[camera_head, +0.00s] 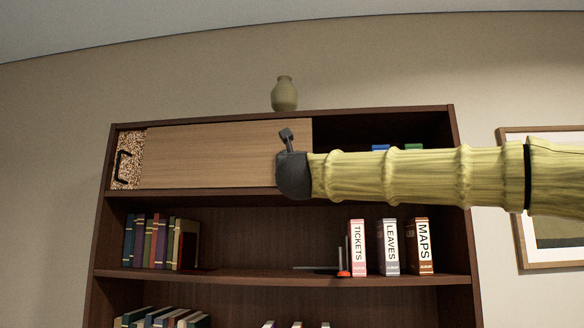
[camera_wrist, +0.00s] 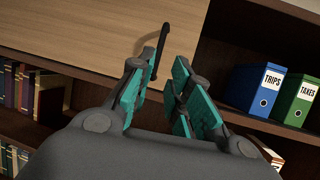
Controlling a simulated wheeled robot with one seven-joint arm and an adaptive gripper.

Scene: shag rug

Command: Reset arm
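My gripper (camera_head: 287,150) is in front of the right end of the light wooden sliding door (camera_head: 210,155) in the bookcase's top compartment. In the wrist view my gripper (camera_wrist: 161,68) has its teal pads apart, with nothing between them that I can make out. A black door handle (camera_wrist: 163,43) shows just beyond the fingertips, close to the left finger. Whether they touch cannot be told. That handle is hidden behind my gripper in the head view.
The dark bookcase (camera_head: 280,200) has an open top-right section with a blue binder (camera_wrist: 253,88) and a green binder (camera_wrist: 297,100). A vase (camera_head: 284,94) stands on top. A speckled panel with a black handle (camera_head: 121,167) is at left. A framed picture (camera_head: 508,180) hangs at right.

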